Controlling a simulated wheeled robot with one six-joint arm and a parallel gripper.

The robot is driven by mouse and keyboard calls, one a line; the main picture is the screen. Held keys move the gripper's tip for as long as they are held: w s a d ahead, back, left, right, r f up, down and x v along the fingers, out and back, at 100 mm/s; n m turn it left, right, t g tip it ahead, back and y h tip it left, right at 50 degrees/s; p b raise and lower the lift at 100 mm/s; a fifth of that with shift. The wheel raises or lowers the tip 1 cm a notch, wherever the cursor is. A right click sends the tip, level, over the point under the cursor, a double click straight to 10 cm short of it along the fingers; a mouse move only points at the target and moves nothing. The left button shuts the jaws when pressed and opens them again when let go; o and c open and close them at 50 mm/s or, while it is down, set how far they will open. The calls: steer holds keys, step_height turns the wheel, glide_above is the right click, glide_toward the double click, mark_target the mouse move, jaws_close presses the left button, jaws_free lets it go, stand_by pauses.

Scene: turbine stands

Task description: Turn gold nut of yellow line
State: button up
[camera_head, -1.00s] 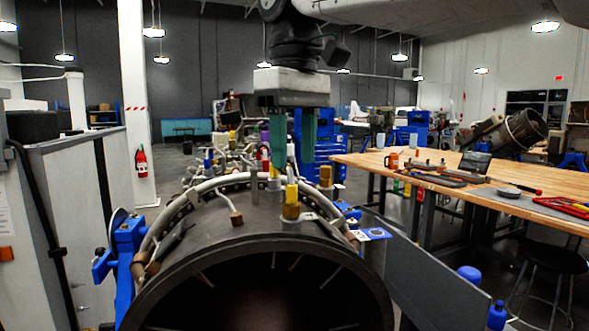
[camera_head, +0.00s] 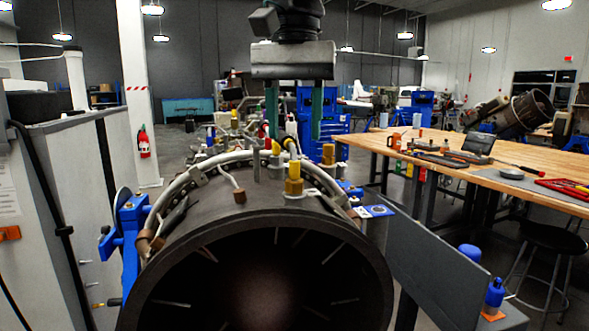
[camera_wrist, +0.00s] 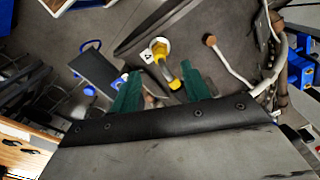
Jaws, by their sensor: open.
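The gold nut (camera_head: 294,187) stands upright on top of the dark turbine casing (camera_head: 225,215), with the yellow line (camera_head: 293,168) rising from it. In the wrist view the gold nut (camera_wrist: 160,49) sits on a pale round base, and the yellow line (camera_wrist: 170,75) reaches toward the gap between my fingers. My gripper (camera_head: 294,137) is open and empty, with two green fingers pointing down above and apparently behind the nut. In the wrist view my gripper (camera_wrist: 160,83) has a finger on either side of the yellow line's end. I cannot tell whether they touch.
Another gold fitting (camera_head: 328,154) stands right of the nut, and a pale curved pipe (camera_head: 190,172) with a brown-ended branch lies left. More fittings crowd behind. A wooden workbench (camera_head: 450,180) with tools stands at right, a grey cabinet (camera_head: 60,180) at left.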

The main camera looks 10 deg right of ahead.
mark_target(295, 156)
step_height(295, 156, down, 8)
steer(key=shift+r, duration=0.1)
stand_by(0.4)
steer(key=c, duration=1)
